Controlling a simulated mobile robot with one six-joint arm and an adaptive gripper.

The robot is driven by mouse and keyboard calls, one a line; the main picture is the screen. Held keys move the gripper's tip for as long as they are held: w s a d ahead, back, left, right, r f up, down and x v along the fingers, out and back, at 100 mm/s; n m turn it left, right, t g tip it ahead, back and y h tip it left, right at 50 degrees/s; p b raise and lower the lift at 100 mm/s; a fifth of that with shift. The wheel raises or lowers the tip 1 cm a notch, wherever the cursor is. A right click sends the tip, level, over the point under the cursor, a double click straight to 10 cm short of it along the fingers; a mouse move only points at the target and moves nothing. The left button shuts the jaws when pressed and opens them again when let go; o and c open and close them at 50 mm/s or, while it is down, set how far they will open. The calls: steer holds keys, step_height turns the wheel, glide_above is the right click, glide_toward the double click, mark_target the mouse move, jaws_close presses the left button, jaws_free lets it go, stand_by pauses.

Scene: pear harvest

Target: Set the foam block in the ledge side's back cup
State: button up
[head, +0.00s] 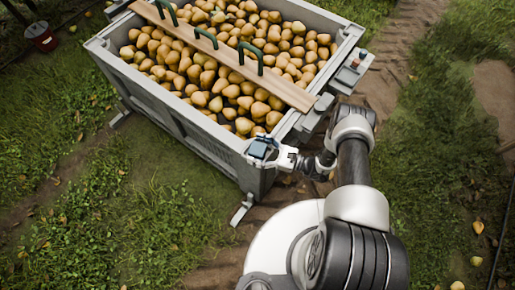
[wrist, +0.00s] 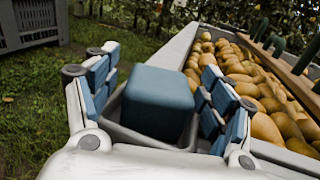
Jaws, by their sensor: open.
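The blue foam block (wrist: 158,100) sits in a grey cup (wrist: 122,138) at the bin's corner in the wrist view; the cup's rim shows around its lower part. My gripper (wrist: 160,95) is open, one padded finger on each side of the block, with gaps visible between. In the head view my gripper (head: 272,154) is at the bin's near corner, and the block (head: 259,148) shows there as a small blue patch. My fingers and palm hide the block's lower near side and part of the cup.
A grey bin (head: 205,140) full of pears (head: 215,75) carries a wooden board (head: 225,55) with green handles. A grey ledge (head: 350,72) with small items sticks out on its right side. A red bucket (head: 41,36) stands far left. Grass lies around.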

steer(key=c, duration=1.1)
steer(key=shift+w+d, duration=0.1)
steer(key=shift+w, duration=0.05)
steer(key=shift+w, duration=0.2)
steer(key=shift+w+d, duration=0.15)
steer(key=shift+w, duration=0.35)
steer(key=o, duration=1.1)
steer(key=shift+d, duration=0.1)
